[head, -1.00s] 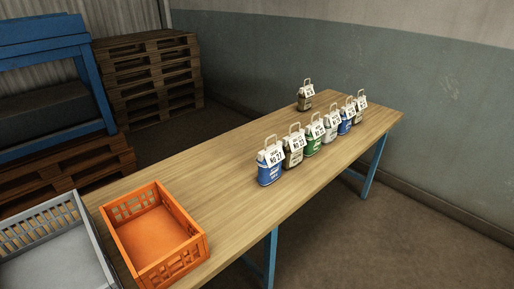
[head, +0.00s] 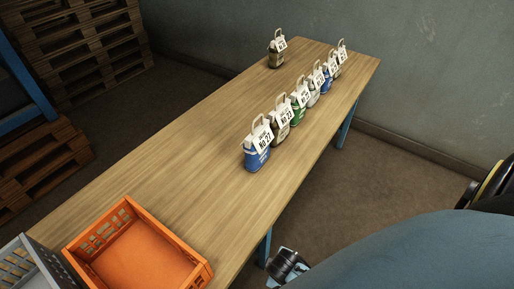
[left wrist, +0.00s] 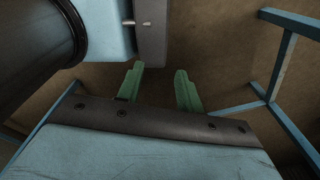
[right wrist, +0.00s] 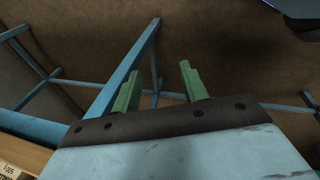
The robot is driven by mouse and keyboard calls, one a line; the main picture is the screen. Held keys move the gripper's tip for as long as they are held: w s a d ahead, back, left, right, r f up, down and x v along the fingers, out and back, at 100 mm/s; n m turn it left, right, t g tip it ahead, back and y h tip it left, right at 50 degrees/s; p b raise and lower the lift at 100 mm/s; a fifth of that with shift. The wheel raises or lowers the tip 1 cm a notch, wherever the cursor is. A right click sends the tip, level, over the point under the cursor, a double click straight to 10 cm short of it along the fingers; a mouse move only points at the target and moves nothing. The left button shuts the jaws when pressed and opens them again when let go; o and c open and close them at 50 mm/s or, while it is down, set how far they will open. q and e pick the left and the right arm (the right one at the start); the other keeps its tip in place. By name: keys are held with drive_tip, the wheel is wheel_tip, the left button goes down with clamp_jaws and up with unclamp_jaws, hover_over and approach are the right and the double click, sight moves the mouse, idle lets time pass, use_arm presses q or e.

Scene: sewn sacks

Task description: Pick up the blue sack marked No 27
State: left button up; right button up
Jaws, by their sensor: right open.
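A row of small sacks with handles and white tags stands on the wooden table in the head view. The nearest is a blue sack (head: 257,159); its small tag appears to read No 27. Another blue sack (head: 325,85) stands farther along the row, its tag too small to read. My left gripper (left wrist: 160,70) is open and empty in the left wrist view, over the floor near blue table legs. My right gripper (right wrist: 159,69) is open and empty in the right wrist view, also over floor and table frame. Neither gripper is at a sack.
A brown sack (head: 279,132), a green sack (head: 299,117) and paler ones stand close behind the nearest blue sack. A lone brown sack (head: 275,61) stands at the far left edge. An orange crate (head: 190,279) and grey crate (head: 50,260) are at the near end. Mid-table is clear.

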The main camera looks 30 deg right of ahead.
drive_tip(key=w+d+r+n+h+p, duration=0.1)
drive_tip(key=w+r, duration=0.3)
drive_tip(key=r, duration=0.4)
drive_tip(key=w+d+r+n+h, duration=0.15)
drive_tip(key=w+r, duration=0.25)
drive_tip(key=r, duration=0.4)
drive_tip(key=n+t+h, duration=0.3)
drive_tip(key=n+h, duration=0.6)
drive_tip(key=n, duration=0.5)
approach(253, 134)
drive_tip(key=shift+y, duration=0.35)
drive_tip(key=x, duration=1)
drive_tip(key=shift+w+d, duration=0.25)
drive_tip(key=shift+d, duration=0.15)
use_arm(q)
drive_tip(key=shift+w+r, duration=0.7)
use_arm(e)
clamp_jaws()
drive_tip(key=shift+r, duration=0.15)
